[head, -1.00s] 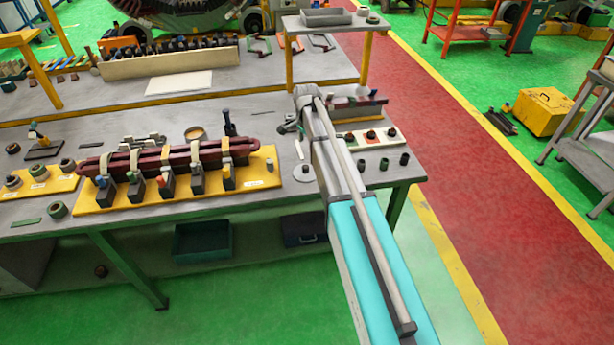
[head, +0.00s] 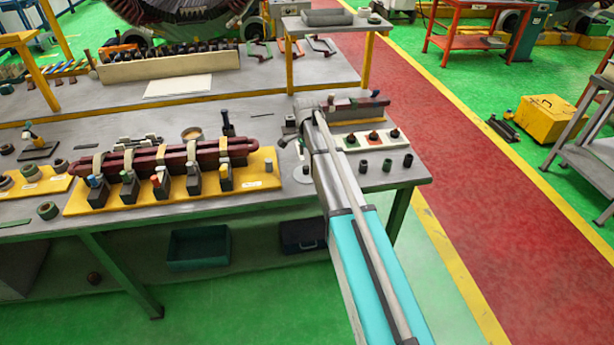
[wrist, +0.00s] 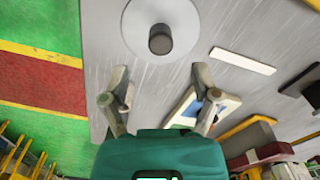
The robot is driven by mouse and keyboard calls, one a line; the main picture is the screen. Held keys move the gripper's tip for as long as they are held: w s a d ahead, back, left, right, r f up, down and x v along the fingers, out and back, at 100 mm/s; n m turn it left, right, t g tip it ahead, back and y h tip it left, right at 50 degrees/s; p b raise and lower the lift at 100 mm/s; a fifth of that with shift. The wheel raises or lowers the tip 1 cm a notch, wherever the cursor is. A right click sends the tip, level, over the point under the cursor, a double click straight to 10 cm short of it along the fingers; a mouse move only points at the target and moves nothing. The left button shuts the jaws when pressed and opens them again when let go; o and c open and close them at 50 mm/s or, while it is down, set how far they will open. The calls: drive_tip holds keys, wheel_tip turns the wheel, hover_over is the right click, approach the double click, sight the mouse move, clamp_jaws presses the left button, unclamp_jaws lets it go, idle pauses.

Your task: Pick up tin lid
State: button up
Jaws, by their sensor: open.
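A flat light-grey disc with a dark round knob in its middle, which looks like the tin lid (wrist: 182,24), lies on the grey bench at the top of the wrist view. In the head view the disc (head: 309,174) lies near the bench's front edge, left of my arm. My gripper (wrist: 160,82) is open and empty, its two fingers spread below the disc in the wrist view, not around it. In the head view my gripper (head: 291,137) is partly hidden by my arm.
Left of the disc is a yellow fixture board (head: 150,202) with dark red coils. Right of my arm are a white tray (head: 352,143) and several small dark cylinders (head: 387,165). A thin dark post (head: 228,125) stands behind. A white strip (wrist: 243,61) lies beside the disc.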

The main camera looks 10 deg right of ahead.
sight(306, 167)
idle(0.3)
drive_tip(key=shift+a+f+b, duration=0.15)
drive_tip(key=shift+f+b, duration=2.45)
clamp_jaws()
